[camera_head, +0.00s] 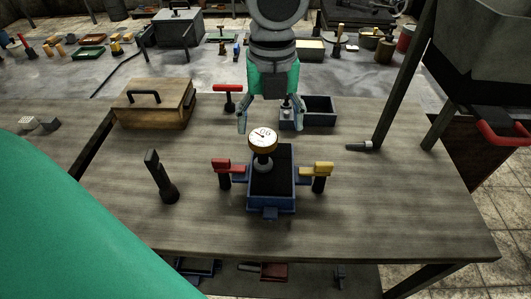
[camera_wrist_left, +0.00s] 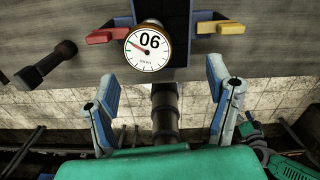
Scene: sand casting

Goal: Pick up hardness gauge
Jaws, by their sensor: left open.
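The hardness gauge (camera_head: 263,139) has a round white dial with an orange-brown rim. It stands on a blue moulding box with dark fill (camera_head: 285,175), between a red handle and a yellow handle. In the left wrist view the gauge dial (camera_wrist_left: 149,47) reads 06 and appears past the fingertips, between their lines. My left gripper (camera_head: 265,120) is open and empty, just beyond the gauge in the head view, fingers pointing towards it. The left gripper's spread fingers (camera_wrist_left: 163,88) also show in the wrist view, apart from the dial. My right gripper is out of view.
A black rammer-like tool (camera_head: 161,178) stands left of the box. A wooden case (camera_head: 153,103), a red-handled tool (camera_head: 228,97) and a dark tray (camera_head: 320,111) are at the back. A dark post (camera_head: 404,80) rises at right. The front right tabletop is clear.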

